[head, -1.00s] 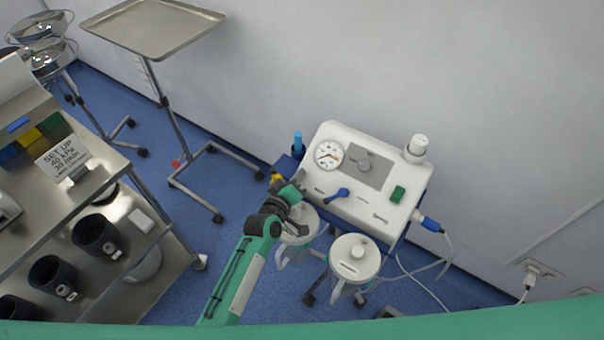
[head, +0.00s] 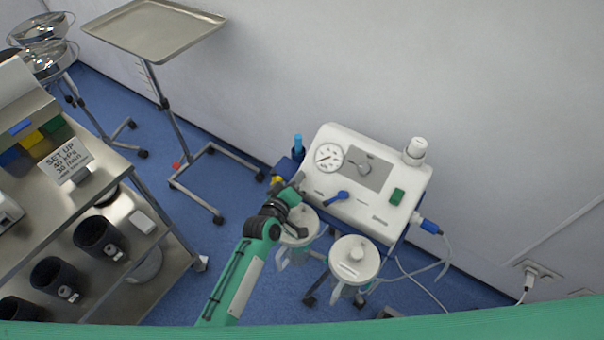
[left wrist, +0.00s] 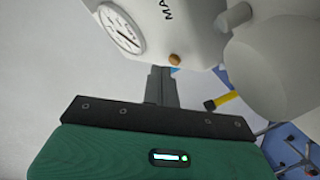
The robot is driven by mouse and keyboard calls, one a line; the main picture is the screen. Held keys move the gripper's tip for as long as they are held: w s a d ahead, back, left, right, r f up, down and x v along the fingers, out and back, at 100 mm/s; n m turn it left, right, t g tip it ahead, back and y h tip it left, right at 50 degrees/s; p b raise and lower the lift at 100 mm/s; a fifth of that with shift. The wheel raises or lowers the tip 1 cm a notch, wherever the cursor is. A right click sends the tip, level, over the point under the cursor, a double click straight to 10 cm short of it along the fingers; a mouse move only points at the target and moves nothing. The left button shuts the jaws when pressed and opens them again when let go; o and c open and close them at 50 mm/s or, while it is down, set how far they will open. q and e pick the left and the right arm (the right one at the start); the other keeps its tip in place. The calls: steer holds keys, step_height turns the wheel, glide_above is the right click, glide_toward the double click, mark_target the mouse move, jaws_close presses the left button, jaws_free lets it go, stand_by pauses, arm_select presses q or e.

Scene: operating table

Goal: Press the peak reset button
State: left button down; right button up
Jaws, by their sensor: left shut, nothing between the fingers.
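The white suction unit (head: 345,212) stands by the wall with a round dial gauge (head: 329,157) on its top panel. In the left wrist view the gauge (left wrist: 121,28) is at upper left. A small brass-coloured round button (left wrist: 175,59) sits on the housing near the gauge; I can read no label for it. My left gripper (head: 299,178) is shut and empty at the unit's left edge, below the gauge. In the left wrist view its fingertips (left wrist: 161,70) are just below and left of the button; I cannot tell whether they touch it. My right gripper is out of view.
A blue lever (head: 342,194) and a green switch (head: 397,196) are on the panel. Two lidded jars (head: 354,257) hang in front, one beside my left wrist. A steel trolley (head: 145,190) stands left, a tray stand (head: 150,30) behind.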

arm_select(q)
steer(key=shift+s+a+r, duration=0.1)
steer(key=shift+r, duration=0.15)
steer(key=r+p, duration=0.1)
steer(key=s+a+r+p, duration=0.1)
steer(key=p, duration=0.1)
steer(key=s+r+p, duration=0.1)
steer(key=r, duration=0.1)
steer(key=shift+s+a+p, duration=0.2)
steer(key=shift+a+p, duration=0.15)
steer(key=shift+p, duration=0.05)
stand_by(0.7)
